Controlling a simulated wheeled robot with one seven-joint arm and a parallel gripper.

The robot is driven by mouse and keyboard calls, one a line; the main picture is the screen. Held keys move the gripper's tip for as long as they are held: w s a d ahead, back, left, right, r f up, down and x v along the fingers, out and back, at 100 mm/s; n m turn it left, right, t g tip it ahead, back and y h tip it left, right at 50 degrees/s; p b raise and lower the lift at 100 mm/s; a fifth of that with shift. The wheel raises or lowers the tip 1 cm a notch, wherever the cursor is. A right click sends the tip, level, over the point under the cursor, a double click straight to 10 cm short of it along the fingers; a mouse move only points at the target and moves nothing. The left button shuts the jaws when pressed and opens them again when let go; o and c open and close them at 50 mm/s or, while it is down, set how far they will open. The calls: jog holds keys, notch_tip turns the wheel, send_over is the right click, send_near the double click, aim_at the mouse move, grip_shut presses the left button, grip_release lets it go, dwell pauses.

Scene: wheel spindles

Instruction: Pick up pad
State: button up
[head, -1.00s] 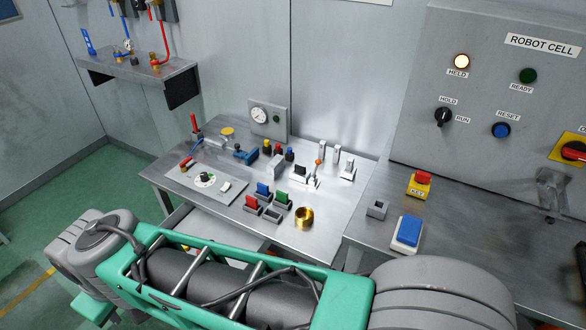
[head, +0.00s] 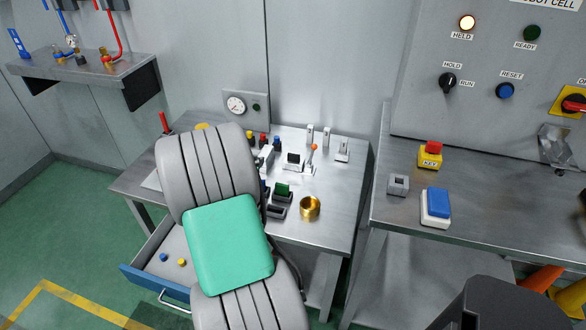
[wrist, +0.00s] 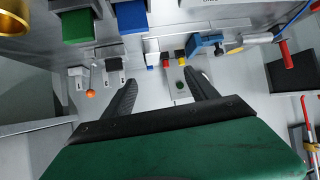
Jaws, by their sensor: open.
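No part is marked as the pad, so I cannot tell for sure which it is. A blue block on a white base (head: 437,204) lies on the right bench. On the left bench a green block (head: 282,190) sits in a dark holder, and it also shows in the wrist view (wrist: 77,26). A blue block (wrist: 129,19) is beside it, mostly hidden by my arm in the head view. My gripper (wrist: 160,80) is open, its two dark fingers apart with nothing between them, above the left bench. In the head view my arm hides it.
A brass ring (head: 310,208) stands near the bench's front edge. An orange-tipped lever (head: 312,150) and metal posts stand behind. An open drawer (head: 130,277) holds small coloured pieces.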

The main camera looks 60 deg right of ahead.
aim_at(293, 154)
jog(key=s+d+f+h, duration=0.1)
jog(key=s+d+f, duration=0.1)
jog(key=d, duration=0.3)
jog(key=s+d+f+m+g, duration=0.1)
jog(key=s+d+f, duration=0.2)
jog(key=d, duration=0.2)
jog(key=s+d+f+m+h, duration=0.1)
jog(key=s+d+f, duration=0.1)
jog(key=d, duration=0.4)
jog(key=shift+s+f+g+h, duration=0.3)
jog(key=shift+s+f, duration=0.05)
jog(key=shift+s, duration=0.15)
grip_shut()
jog(key=shift+r, duration=0.1)
